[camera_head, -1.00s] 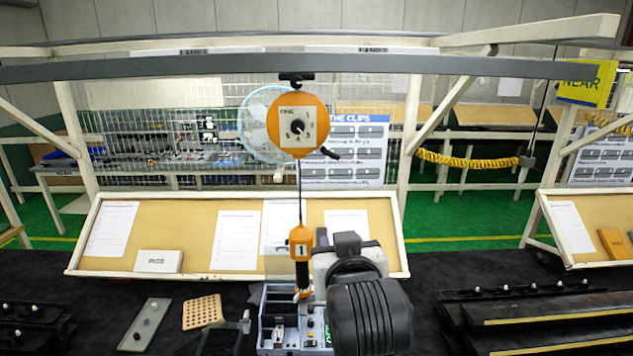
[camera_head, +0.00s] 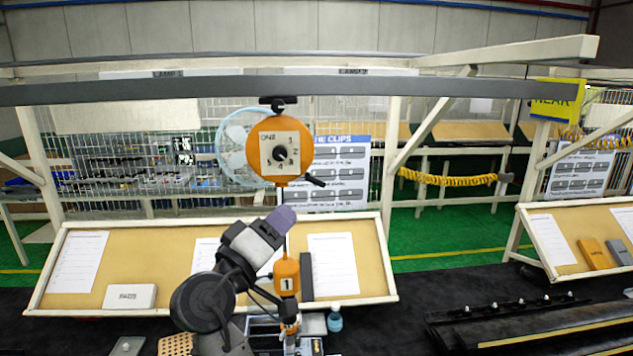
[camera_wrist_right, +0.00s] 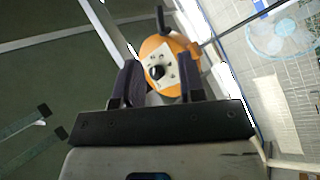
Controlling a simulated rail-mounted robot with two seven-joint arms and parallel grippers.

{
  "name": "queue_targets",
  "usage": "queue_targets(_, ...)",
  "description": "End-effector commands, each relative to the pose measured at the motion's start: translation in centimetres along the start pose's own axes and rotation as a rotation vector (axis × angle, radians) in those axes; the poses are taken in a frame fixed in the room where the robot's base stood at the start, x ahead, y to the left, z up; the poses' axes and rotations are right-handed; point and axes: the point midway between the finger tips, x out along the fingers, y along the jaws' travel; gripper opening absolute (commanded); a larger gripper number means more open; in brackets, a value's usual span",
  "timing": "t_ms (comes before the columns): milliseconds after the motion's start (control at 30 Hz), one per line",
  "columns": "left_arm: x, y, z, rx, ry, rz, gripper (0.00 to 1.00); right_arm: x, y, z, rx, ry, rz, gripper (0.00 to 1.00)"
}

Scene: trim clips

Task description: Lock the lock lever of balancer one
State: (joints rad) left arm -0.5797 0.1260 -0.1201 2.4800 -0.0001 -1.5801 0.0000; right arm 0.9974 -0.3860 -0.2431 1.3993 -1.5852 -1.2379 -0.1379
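Balancer one (camera_head: 279,146) is an orange disc with a pale dial plate, hanging from the grey overhead rail. Its black lock lever (camera_head: 315,181) sticks out at the lower right of the disc. My right gripper (camera_head: 284,217) is below the disc, its purple fingers pointing up toward it and apart from the lever. In the right wrist view my gripper (camera_wrist_right: 158,82) is open and empty, with the balancer (camera_wrist_right: 172,66) showing beyond the gap between its fingers. My left gripper is not in view.
An orange tool marked 1 (camera_head: 287,278) hangs on the balancer's cable, close right of my right arm. The grey rail (camera_head: 450,89) runs across above. A slanted board with papers (camera_head: 380,287) stands behind. Dark trim parts (camera_head: 510,312) lie at the right.

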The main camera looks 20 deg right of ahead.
Motion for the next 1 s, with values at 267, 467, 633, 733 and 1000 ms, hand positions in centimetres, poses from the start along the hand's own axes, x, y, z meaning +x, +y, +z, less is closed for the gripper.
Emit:
queue_targets(267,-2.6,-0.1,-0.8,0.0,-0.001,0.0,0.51,5.1,0.4,-0.2,-0.001,-0.004,0.0,0.37)
queue_targets(467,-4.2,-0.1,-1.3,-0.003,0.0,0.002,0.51,8.7,0.4,-0.2,-0.001,-0.003,0.0,0.37)
queue_targets(633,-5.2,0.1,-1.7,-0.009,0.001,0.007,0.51,10.9,0.3,-0.1,-0.001,-0.003,-0.001,0.37)
queue_targets(733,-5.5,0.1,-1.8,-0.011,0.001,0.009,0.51,11.8,0.2,-0.1,0.001,-0.003,-0.002,0.37)
queue_targets(1000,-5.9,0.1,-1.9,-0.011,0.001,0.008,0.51,12.9,0.0,0.1,0.002,-0.002,-0.002,0.37)
